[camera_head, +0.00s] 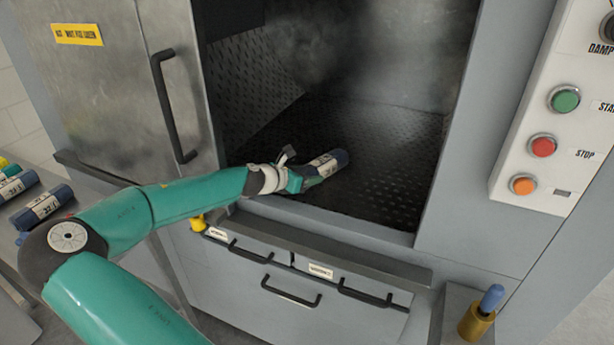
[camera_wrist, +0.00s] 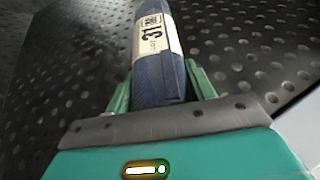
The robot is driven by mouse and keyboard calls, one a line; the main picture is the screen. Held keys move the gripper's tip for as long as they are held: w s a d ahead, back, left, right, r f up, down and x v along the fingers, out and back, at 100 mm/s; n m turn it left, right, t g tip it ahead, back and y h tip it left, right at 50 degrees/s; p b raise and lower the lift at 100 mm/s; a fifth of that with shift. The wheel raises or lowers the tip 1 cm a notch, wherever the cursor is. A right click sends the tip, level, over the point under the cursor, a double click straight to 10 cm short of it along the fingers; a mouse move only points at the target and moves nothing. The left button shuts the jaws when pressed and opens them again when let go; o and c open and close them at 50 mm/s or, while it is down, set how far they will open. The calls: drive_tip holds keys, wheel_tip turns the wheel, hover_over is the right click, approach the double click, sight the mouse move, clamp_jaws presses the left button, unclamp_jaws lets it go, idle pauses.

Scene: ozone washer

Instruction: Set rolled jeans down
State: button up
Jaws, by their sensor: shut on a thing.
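The rolled jeans (camera_head: 328,161) are a dark blue roll with a pale paper band, inside the washer chamber just past its front sill. My gripper (camera_head: 305,177) is shut on the near end of the roll. In the wrist view, the rolled jeans (camera_wrist: 160,65) lie between the two green fingers of my gripper (camera_wrist: 158,88), with the band's number facing the camera. The chamber floor (camera_head: 385,180) is dark metal with raised dots. The roll is low over this floor; I cannot tell whether it touches.
The washer door (camera_head: 120,90) stands open on the left. Chamber floor to the right and behind the roll is clear. The front sill (camera_head: 340,222) lies below my forearm. More rolls (camera_head: 42,207) lie on a side table at left. A control panel (camera_head: 555,110) is at right.

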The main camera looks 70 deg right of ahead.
drive_tip(key=shift+f, duration=0.25)
drive_tip(key=o, duration=1.2)
drive_tip(key=shift+f, duration=0.1)
drive_tip(key=v, duration=1.2)
